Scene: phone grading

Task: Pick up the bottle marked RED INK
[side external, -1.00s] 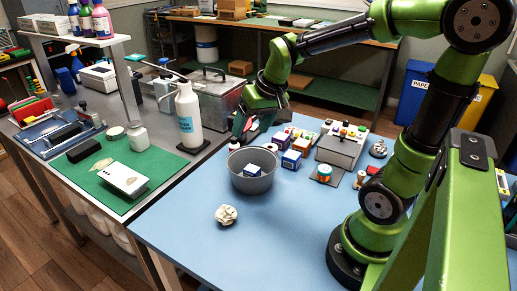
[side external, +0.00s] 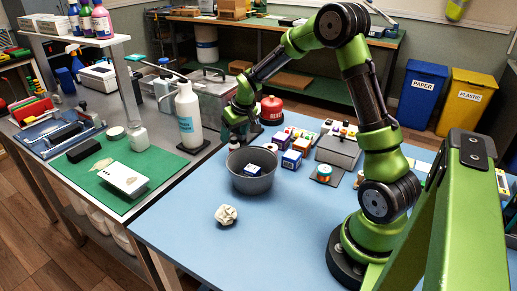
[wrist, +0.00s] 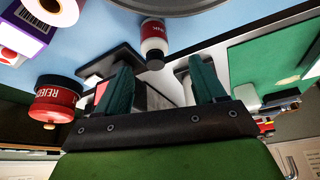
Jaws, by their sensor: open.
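The ink bottle (wrist: 154,42) is small and white, with a dark cap and a red label; in the wrist view part of the word INK shows, and the rest is turned away. In that view it stands just beyond and between the two dark green fingers of my gripper (wrist: 162,75), apart from them. My gripper is open with nothing between its fingers. In the side view my gripper (side external: 234,133) is low at the far left of the blue table, right by the small bottle (side external: 235,144), which it partly hides.
A grey metal bowl (side external: 240,180) holding a small box stands close in front of the bottle. A red container (side external: 272,108) marked with REJE- lettering (wrist: 56,97) stands to the right. Several small boxes (side external: 291,159) lie right of the bowl.

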